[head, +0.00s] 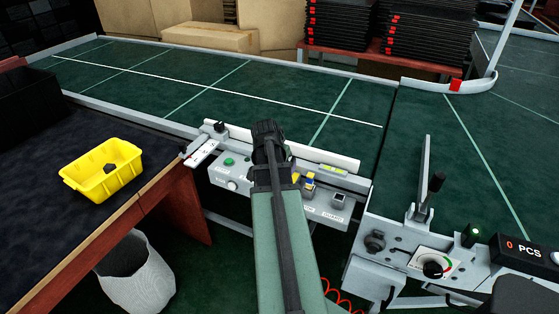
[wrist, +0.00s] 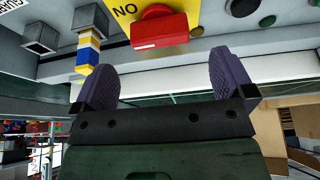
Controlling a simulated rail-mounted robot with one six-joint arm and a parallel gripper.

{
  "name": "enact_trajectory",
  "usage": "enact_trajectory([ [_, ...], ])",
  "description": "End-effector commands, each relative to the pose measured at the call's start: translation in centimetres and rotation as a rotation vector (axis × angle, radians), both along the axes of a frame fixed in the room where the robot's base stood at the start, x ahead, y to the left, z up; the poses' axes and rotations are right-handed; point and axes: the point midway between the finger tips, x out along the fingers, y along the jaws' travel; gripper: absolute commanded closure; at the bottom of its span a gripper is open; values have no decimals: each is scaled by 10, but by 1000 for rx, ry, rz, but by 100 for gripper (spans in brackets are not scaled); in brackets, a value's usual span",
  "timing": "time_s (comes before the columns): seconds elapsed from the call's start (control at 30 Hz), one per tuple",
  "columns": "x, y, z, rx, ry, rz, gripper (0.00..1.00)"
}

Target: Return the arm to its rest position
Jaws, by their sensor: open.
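My arm (head: 275,220) reaches up from the bottom middle of the head view, its dark end in front of the grey control panel (head: 230,172). In that view the arm hides my gripper's fingers. In the wrist view my gripper (wrist: 165,76) shows two purple ridged fingers, wide apart with nothing between them. Beyond the fingers is the panel, seen upside down, with a red block-like part (wrist: 159,30) on a yellow plate marked "NO". A yellow, white and blue stacked piece (wrist: 88,52) stands near the left finger. Contact with the panel cannot be told.
The green conveyor (head: 220,85) runs behind the panel. A yellow bin (head: 103,180) with a dark item sits on the dark table at left. A lever (head: 424,180) and a counter box (head: 525,252) stand at right. Cardboard boxes and stacked black trays are at the back.

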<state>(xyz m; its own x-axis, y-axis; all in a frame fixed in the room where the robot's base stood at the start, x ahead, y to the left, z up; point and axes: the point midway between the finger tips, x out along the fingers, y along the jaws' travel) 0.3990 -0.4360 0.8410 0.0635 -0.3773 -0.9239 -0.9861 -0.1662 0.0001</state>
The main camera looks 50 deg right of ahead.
Motion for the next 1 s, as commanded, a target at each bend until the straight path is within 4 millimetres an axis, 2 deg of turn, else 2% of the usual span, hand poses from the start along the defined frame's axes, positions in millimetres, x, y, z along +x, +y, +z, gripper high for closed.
enact_trajectory([
  [0.03,-2,6,26,0,0,1,0],
  [0.17,-3,15,44,0,0,0,0],
  [0.63,-3,17,42,1,1,1,0],
  [0.77,-8,26,39,36,62,108,0],
  [0.8,-15,39,37,78,97,182,0],
  [0.87,-4,77,42,133,140,336,0],
  [0.97,22,149,50,203,193,597,0],
  [1.0,31,182,55,226,213,704,0],
])
